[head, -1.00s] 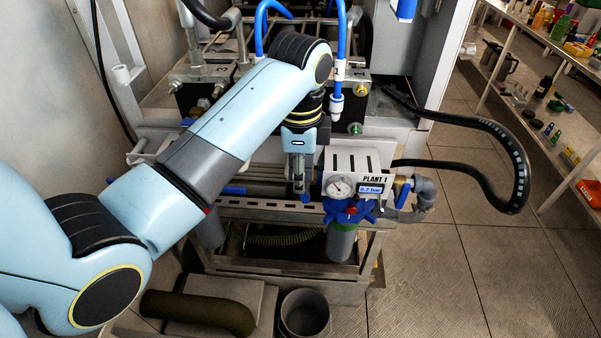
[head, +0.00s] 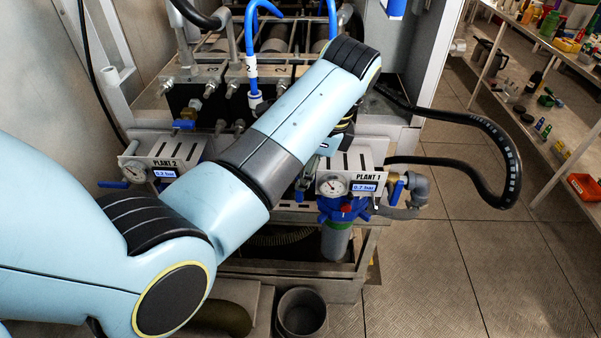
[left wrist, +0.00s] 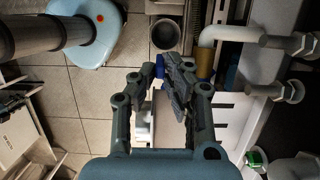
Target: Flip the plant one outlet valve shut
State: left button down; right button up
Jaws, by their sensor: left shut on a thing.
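The Plant 1 panel (head: 348,161), with its gauge (head: 333,186) and blue filter head, stands in the middle of the head view. My left gripper (head: 301,187) reaches down at the panel's left edge, mostly hidden behind my own forearm. In the left wrist view, my left gripper (left wrist: 160,74) is shut on a small blue valve lever (left wrist: 160,62). A brass fitting (left wrist: 204,62) on a pale elbow pipe is just right of the fingers. No label shows there, and the lever's exact angle is hard to tell. My right gripper is not in view.
Another blue lever (head: 397,193) sits right of the Plant 1 panel, beside a grey pipe. The Plant 2 panel (head: 165,162) is at left. A grey bucket (head: 302,312) stands on the floor. A black hose (head: 515,170) loops at right over open floor.

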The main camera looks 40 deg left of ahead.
pick_arm(q)
jog(key=c, duration=1.4)
grip_release()
